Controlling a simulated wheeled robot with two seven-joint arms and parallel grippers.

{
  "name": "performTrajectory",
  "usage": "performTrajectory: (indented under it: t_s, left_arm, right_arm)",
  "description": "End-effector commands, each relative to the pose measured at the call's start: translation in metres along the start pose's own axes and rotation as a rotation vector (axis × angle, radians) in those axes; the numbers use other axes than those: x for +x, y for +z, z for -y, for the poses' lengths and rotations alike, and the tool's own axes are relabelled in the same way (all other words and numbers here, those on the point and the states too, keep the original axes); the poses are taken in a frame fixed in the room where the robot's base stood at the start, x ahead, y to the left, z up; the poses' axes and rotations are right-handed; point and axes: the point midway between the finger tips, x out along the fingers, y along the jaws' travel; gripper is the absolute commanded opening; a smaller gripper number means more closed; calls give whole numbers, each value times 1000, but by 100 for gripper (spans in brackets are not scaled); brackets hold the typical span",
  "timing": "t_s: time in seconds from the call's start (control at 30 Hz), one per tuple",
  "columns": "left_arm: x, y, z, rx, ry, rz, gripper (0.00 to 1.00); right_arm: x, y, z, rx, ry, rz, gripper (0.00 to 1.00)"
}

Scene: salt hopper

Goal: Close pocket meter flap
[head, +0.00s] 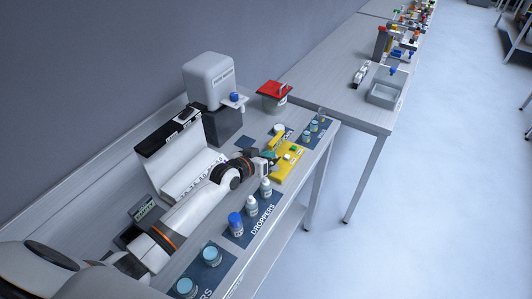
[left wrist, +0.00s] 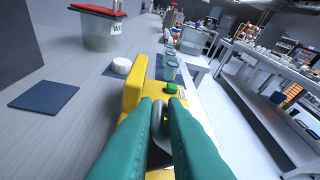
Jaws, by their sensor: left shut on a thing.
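The yellow pocket meter (head: 289,165) lies near the front edge of the bench, with a green button on it. It also shows in the left wrist view (left wrist: 153,90), partly hidden behind my fingers. A raised yellow part (left wrist: 133,92), which looks like its flap, stands up at the left side there. My left gripper (head: 270,156) reaches the meter from the left. In the left wrist view its teal fingers (left wrist: 158,108) are shut on a grey rounded piece (left wrist: 158,122) at the meter. How this piece joins the flap is hidden. My right gripper is not in view.
A white round cap (left wrist: 121,66) sits beside the meter on a dark mat. A red-lidded bin (head: 274,95) and a grey dispenser (head: 209,82) stand behind. Dropper bottles (head: 252,205) line the front edge. Small jars (head: 314,126) stand beyond the meter.

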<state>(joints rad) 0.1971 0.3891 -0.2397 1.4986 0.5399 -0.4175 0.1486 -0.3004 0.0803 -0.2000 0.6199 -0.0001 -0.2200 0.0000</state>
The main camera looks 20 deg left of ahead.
Motion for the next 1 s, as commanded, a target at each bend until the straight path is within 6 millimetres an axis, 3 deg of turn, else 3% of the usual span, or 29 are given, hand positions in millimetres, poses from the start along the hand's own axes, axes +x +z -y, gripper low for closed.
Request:
performTrajectory:
  t_s: [0.3,0.33,0.43,0.77,1.0]
  left_arm:
    - [0,-4,-3,2,5,-8,0]
    - [0,-4,-3,2,5,-8,13]
    - [0,-4,-2,2,5,-7,29]
    - [-2,-2,-1,1,2,-2,30]
    - [-28,-3,-2,2,2,-3,30]
  right_arm:
    - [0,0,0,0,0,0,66]
    - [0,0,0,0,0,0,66]
    - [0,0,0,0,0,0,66]
    - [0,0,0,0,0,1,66]
    - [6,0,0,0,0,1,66]
